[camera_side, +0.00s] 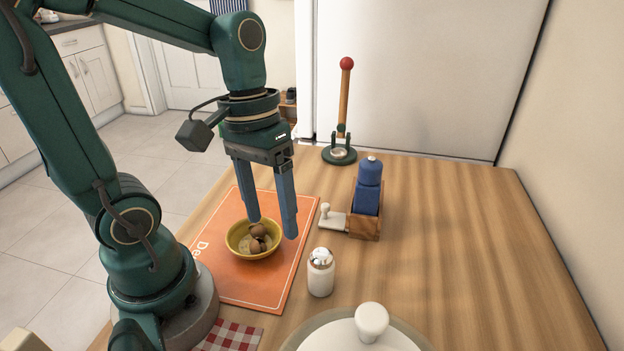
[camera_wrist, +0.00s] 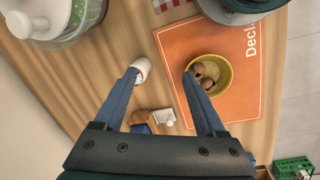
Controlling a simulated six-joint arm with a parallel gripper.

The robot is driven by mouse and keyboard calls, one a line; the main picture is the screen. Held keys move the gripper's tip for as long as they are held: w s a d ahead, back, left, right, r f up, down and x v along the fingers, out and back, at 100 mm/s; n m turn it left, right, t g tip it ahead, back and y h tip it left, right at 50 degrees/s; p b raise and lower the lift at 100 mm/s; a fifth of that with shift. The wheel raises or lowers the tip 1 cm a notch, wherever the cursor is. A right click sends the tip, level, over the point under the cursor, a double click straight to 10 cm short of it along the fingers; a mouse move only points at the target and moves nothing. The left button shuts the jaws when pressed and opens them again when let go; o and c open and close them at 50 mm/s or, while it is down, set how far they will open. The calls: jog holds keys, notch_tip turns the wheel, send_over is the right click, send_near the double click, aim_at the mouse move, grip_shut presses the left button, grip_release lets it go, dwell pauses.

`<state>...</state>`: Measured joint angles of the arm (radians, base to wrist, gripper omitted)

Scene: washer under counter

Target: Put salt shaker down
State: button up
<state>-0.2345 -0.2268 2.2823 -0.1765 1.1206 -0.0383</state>
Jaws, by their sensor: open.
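The white salt shaker (camera_side: 321,277) with a silver top stands upright on the wooden table, just right of the orange mat. My gripper (camera_side: 272,227) is open and empty, with its blue fingers pointing down above the mat and the yellow bowl. The shaker is apart from the fingers in the side view, nearer the camera and to their right. In the wrist view the shaker (camera_wrist: 143,66) shows close by the left fingertip of my gripper (camera_wrist: 160,74), partly overlapped by that finger.
The yellow bowl (camera_side: 231,240) on the orange mat (camera_side: 243,284) holds brown, egg-like items. A wooden caddy (camera_side: 365,226) with a blue bottle (camera_side: 368,187) stands behind the shaker. A white-knobbed lid (camera_side: 371,323) is in front. The table's right side is clear.

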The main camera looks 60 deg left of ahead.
jog(key=r+m+t, duration=0.1)
jog(key=t, duration=0.1)
jog(key=r+m+t+y, duration=0.1)
jog(key=r+m+t, duration=0.1)
jog(key=m+t, duration=0.1)
jog(key=shift+s+d+t+y, duration=0.2)
jog(key=shift+s+t+y, duration=0.1)
jog(key=shift+y, duration=0.1)
jog(key=shift+o, duration=1.2)
